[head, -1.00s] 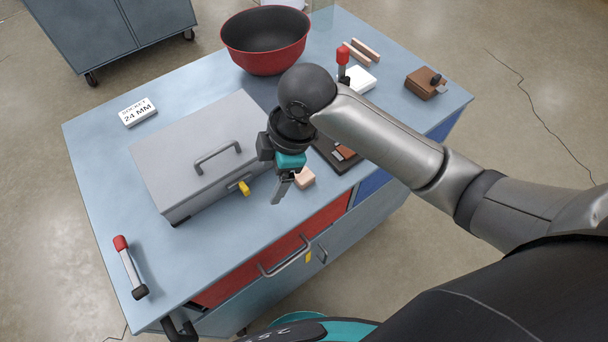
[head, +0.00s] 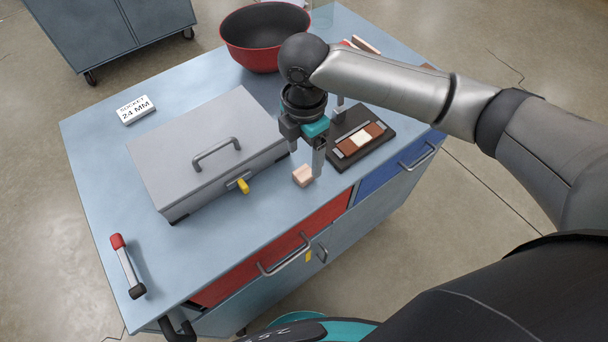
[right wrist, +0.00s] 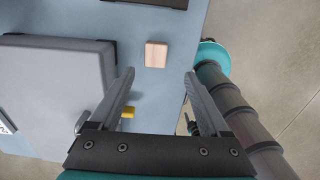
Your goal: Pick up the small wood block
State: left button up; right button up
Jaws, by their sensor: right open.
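The small wood block (head: 303,176) is a pale pinkish block lying on the blue-grey table, near its front edge and right of the grey toolbox. In the right wrist view the block (right wrist: 156,54) shows beyond the fingertips, in line with the gap between them. My right gripper (head: 305,160) is open and empty, pointing down above the block. Its open fingers (right wrist: 160,74) frame clear table in the wrist view. I cannot tell the exact height left between fingertips and block. My left gripper is not in view.
The grey toolbox (head: 175,160) with a yellow latch (head: 242,186) stands left of the block. A dark tray (head: 378,148) holding wood pieces lies to the right. A red bowl (head: 250,60) stands behind. A red-handled tool (head: 127,266) lies front left.

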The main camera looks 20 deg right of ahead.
aim_at(304, 173)
jog(key=f, duration=0.4)
jog(key=f+b, duration=0.1)
jog(key=f, duration=0.2)
jog(key=shift+w+d+f, duration=0.1)
jog(key=shift+w+d, duration=0.05)
jog(key=shift+w, duration=0.25)
grip_shut()
